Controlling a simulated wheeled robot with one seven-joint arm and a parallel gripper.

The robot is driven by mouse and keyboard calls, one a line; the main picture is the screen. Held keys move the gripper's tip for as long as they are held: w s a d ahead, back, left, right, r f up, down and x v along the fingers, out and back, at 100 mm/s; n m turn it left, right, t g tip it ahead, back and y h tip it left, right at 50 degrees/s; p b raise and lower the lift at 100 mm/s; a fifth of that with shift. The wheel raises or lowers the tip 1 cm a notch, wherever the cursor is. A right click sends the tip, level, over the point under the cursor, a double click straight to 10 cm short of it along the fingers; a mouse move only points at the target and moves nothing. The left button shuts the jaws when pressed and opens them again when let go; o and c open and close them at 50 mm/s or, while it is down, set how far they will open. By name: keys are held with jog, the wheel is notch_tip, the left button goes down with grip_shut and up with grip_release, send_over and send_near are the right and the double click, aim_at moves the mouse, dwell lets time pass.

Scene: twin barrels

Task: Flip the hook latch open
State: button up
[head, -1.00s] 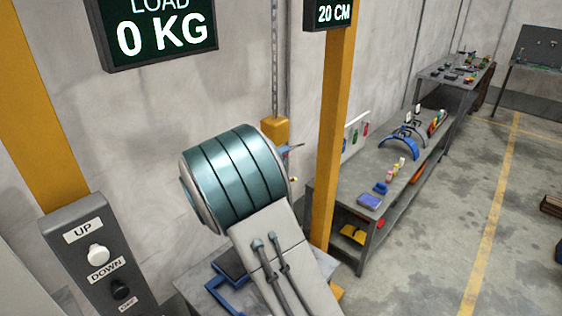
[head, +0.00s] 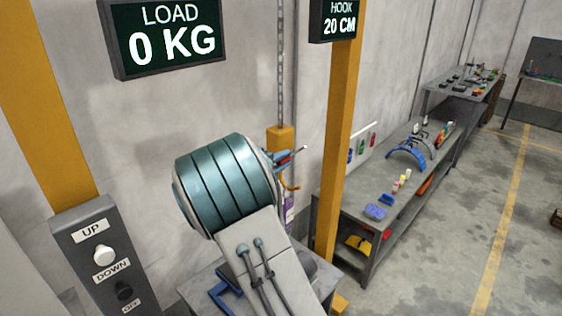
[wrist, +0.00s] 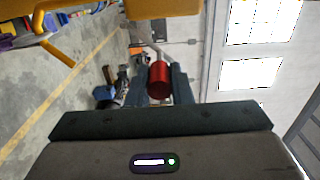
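The yellow hook block (head: 281,138) hangs on a chain at the wall, and part of the orange hook (head: 291,187) shows below it in the head view. In the wrist view the yellow block (wrist: 165,8) is at the top edge and a yellow hooked bar (wrist: 58,38) at upper left. A red cylindrical grip (wrist: 159,80) on a thin pale rod, apparently the latch handle, lies between the fingers of my gripper (wrist: 160,84). I cannot tell whether the fingers press on it. In the head view my arm hides most of my gripper (head: 289,158).
A yellow post (head: 335,150) stands close to the right of the hook. A control box (head: 105,255) is at lower left and a load display (head: 165,38) above. A workbench (head: 350,200) with tools runs along the wall. Open floor lies at right.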

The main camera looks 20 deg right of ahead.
jog(key=o, duration=0.4)
jog(key=shift+a, duration=0.15)
jog(key=b+v, duration=0.3)
jog(key=v, duration=1)
jog(key=shift+s+a+r, duration=0.1)
jog(key=shift+s+a, duration=0.1)
jog(key=shift+a, duration=0.05)
